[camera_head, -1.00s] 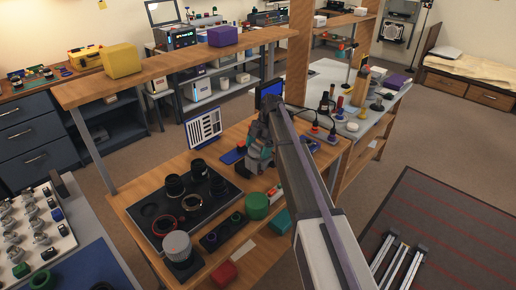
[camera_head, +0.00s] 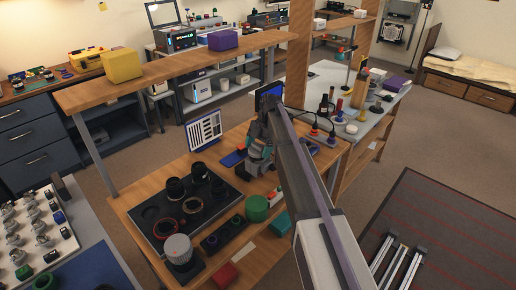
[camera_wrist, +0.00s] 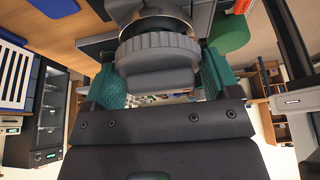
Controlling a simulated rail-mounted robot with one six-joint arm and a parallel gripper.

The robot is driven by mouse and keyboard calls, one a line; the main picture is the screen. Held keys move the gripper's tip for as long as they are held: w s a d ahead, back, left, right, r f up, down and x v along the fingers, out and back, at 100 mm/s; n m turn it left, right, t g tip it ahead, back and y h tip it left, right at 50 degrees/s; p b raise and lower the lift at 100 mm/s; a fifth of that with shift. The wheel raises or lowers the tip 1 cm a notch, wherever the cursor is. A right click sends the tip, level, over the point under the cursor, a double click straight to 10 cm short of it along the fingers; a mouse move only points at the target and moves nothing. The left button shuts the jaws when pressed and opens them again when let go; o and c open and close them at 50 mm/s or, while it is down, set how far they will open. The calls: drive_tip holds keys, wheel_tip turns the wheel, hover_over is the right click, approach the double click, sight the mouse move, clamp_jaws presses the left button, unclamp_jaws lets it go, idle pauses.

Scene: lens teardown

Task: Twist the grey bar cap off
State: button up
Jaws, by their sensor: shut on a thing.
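In the wrist view, the grey bar cap (camera_wrist: 158,50) has a round ribbed rim and a raised bar across its face. It sits against a dark, round lens body (camera_wrist: 155,14) with a thin tan ring between them. My gripper (camera_wrist: 160,78) has a teal pad on each side of the bar and is shut on it. In the head view, my gripper (camera_head: 258,163) is low over the wooden bench (camera_head: 230,170), right of the black tray. The cap and lens are largely hidden there by my arm.
The black tray (camera_head: 150,212) holds several dark lens parts and a red ring. A grey ribbed cylinder (camera_head: 178,249) stands at its front. A green cylinder (camera_head: 256,208), a red block (camera_head: 224,275) and a teal block (camera_head: 280,224) lie near my arm. A striped chart (camera_head: 204,130) stands behind.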

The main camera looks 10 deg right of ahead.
sight(258, 145)
drive_tip(key=shift+r, duration=0.25)
wheel_tip(258, 145, up, 5)
drive_tip(key=p, duration=0.5)
idle(0.3)
